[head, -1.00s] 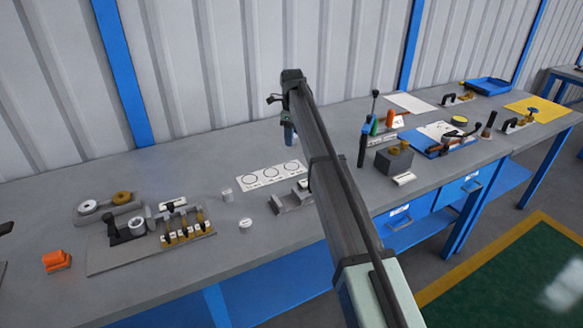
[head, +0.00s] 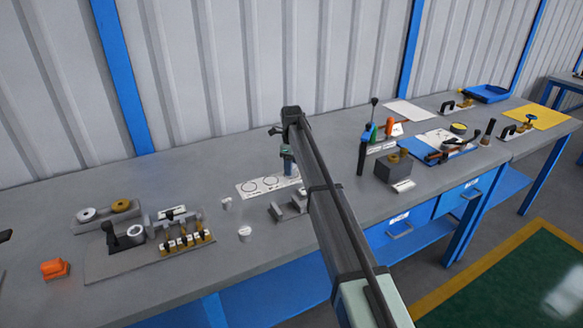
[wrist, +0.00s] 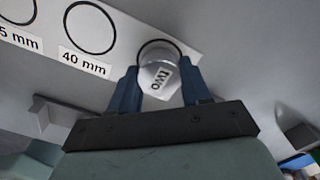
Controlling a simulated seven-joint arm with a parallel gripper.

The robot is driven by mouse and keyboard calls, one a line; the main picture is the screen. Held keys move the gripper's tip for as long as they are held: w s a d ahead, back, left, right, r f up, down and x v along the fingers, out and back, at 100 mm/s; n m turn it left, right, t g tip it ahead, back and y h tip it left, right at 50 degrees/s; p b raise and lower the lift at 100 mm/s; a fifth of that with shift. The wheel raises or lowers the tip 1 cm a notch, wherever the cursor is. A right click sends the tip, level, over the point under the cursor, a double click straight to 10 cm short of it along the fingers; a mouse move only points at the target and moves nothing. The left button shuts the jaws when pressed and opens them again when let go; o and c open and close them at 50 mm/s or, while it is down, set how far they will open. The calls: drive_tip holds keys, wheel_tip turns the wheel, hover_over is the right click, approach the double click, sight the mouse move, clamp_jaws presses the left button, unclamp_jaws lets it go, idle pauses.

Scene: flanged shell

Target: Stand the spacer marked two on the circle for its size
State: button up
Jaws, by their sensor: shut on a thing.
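My gripper (wrist: 161,85) is shut on the spacer marked two (wrist: 158,82), a pale grey cylinder with a black "two" on its top. The white card (head: 244,194) has a row of circles. In the wrist view the 40 mm circle (wrist: 90,27) and part of a circle labelled "5 mm" (wrist: 18,8) are clear to the left. The spacer is at the card's right-end circle (wrist: 146,46), covering much of it and its label. I cannot tell whether the spacer touches the card. In the head view my gripper (head: 288,162) is over the card's right end.
Two pale spacers (head: 227,203) (head: 245,234) stand left of a grey stepped block (head: 288,206), in front of the card. A plate with brass pieces and a clamp (head: 184,240) lies further left. A dark grey block (head: 393,168) and tool holder (head: 382,148) stand right of my arm.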

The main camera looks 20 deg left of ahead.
drive_tip(key=shift+f, duration=0.25)
drive_tip(key=shift+f, duration=0.1)
drive_tip(key=o, duration=1.2)
wheel_tip(320, 180, up, 12)
drive_tip(key=shift+r, duration=0.15)
